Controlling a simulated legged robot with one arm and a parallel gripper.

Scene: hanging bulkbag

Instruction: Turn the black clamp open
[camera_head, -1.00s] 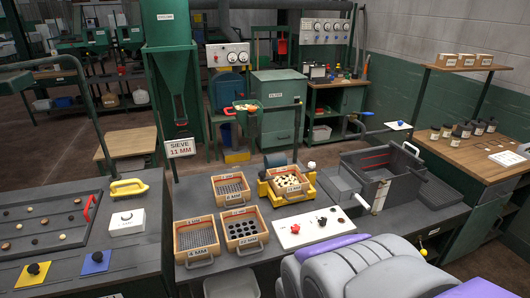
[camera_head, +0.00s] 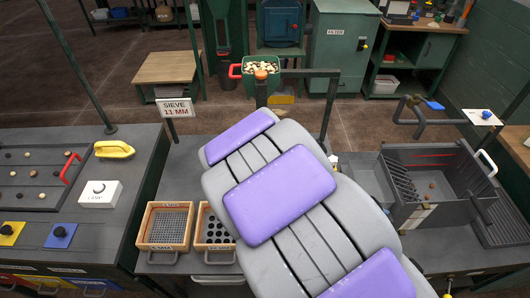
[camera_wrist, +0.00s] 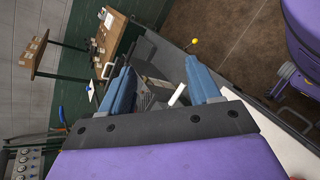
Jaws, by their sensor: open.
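I cannot pick out the black clamp for certain in either view. A dark green hopper stand (camera_head: 194,45) is cut off by the top edge of the head view, with a dark spout between its legs. My arm fills the middle of the head view and hides much of the bench. My gripper (camera_wrist: 162,88) shows in the wrist view, its two blue fingers wide apart with nothing held. Beyond the fingers, well apart from them, is the grey bin with a white handle (camera_wrist: 178,95).
A "SIEVE 11 MM" sign (camera_head: 176,107) stands behind the bench. Wooden sieve trays (camera_head: 164,227) and a grey open bin (camera_head: 430,212) flank my arm. A small wooden table (camera_head: 177,72) and a green cabinet (camera_head: 340,48) stand behind.

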